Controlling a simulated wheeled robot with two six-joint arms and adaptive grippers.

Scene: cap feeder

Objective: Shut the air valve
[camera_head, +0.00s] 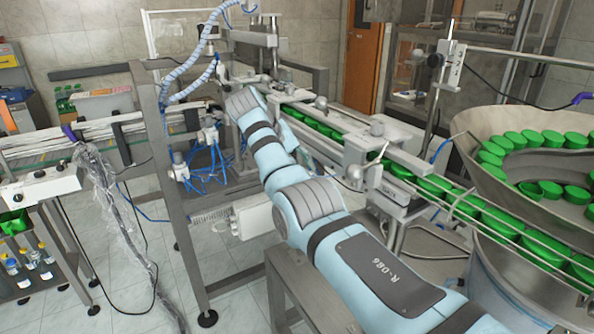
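I cannot make out the air valve for certain. A small white fitting with blue air tubes (209,134) sits on the steel machine frame, left of my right arm's far end. A second white fitting (179,167) sits lower on the frame's post. My light blue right arm reaches from the lower right up to the machine. Its far end is close to the frame, to the right of the fittings. The fingers of my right gripper do not show; they are hidden behind the arm's far end. My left arm and gripper are not in view.
A conveyor with green caps (433,188) runs along the right of my arm to a large steel bowl (478,167) of caps. The steel frame post (186,235) stands on the left. A bench with bottles (40,285) is at far left. Tiled floor between is partly free.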

